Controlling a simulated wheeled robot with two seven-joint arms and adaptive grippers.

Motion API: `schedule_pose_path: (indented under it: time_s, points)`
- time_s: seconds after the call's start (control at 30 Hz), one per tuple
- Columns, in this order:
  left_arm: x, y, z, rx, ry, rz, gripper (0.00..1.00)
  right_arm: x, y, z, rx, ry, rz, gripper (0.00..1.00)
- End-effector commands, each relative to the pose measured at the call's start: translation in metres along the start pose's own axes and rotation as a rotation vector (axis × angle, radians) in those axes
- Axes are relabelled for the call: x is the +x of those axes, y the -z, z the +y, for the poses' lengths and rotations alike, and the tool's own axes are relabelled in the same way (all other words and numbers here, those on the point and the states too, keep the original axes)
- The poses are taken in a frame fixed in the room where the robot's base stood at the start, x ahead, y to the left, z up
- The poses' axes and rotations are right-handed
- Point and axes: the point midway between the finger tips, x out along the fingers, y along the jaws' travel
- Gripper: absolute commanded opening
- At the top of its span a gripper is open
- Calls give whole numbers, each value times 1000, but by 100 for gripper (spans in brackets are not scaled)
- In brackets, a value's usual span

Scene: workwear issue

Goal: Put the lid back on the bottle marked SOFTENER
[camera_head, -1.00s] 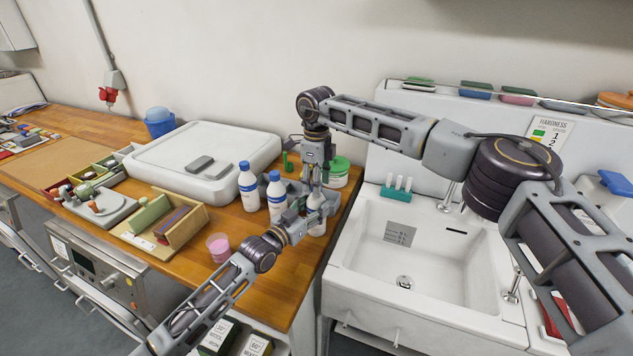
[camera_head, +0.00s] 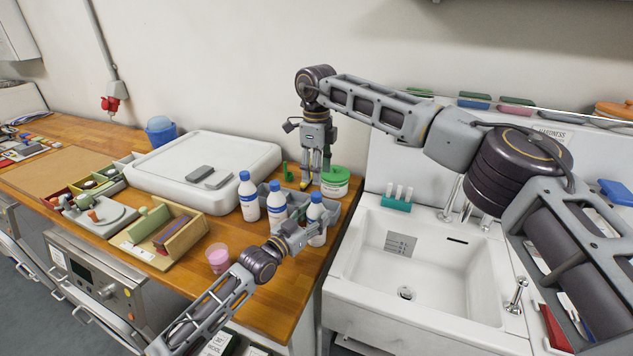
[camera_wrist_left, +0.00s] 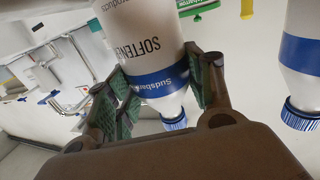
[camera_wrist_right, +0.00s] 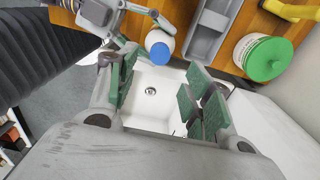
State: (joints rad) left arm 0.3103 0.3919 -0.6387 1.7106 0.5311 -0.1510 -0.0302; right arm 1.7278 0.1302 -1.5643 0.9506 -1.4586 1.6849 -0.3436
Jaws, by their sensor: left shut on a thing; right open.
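The SOFTENER bottle (camera_head: 316,213) is white with a blue band and stands upright at the right of the bottle group. Its name reads in the left wrist view (camera_wrist_left: 148,48). A blue ribbed lid (camera_head: 316,197) sits straight on its neck and shows in the left wrist view (camera_wrist_left: 174,119); I cannot tell how tightly it sits. My left gripper (camera_head: 311,231) is shut around the bottle's body. My right gripper (camera_head: 309,184) is open and empty, behind and above the bottle. In the right wrist view the lidded bottle (camera_wrist_right: 160,45) is beyond the open fingers, apart from them.
Two similar blue-capped bottles (camera_head: 248,197) (camera_head: 276,200) stand to the left. A grey divided tray (camera_head: 333,210) is behind the held bottle. A green-lidded tub (camera_head: 335,181) stands near my right gripper. A pink cup (camera_head: 218,258) is at the front edge; the sink (camera_head: 405,265) is right.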

Motion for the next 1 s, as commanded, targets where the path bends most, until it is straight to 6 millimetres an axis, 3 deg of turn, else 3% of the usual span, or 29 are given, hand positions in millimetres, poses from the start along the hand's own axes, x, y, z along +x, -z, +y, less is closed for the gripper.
schedule_pose_path:
  time_s: [0.3,0.77,0.8,0.93,1.0]
  points:
    - [0,-2,0,-1,0,-3,0,-39,0,0,-1,1,0,51]
    - [0,-2,0,-1,0,-3,0,-46,0,0,-1,0,0,51]
    - [0,-2,0,-1,0,-3,57,-46,0,0,-1,0,0,51]
    - [0,-1,0,-1,0,-3,74,-46,0,0,-1,0,0,51]
    - [0,-1,0,0,0,-2,77,-46,0,0,-1,0,0,51]
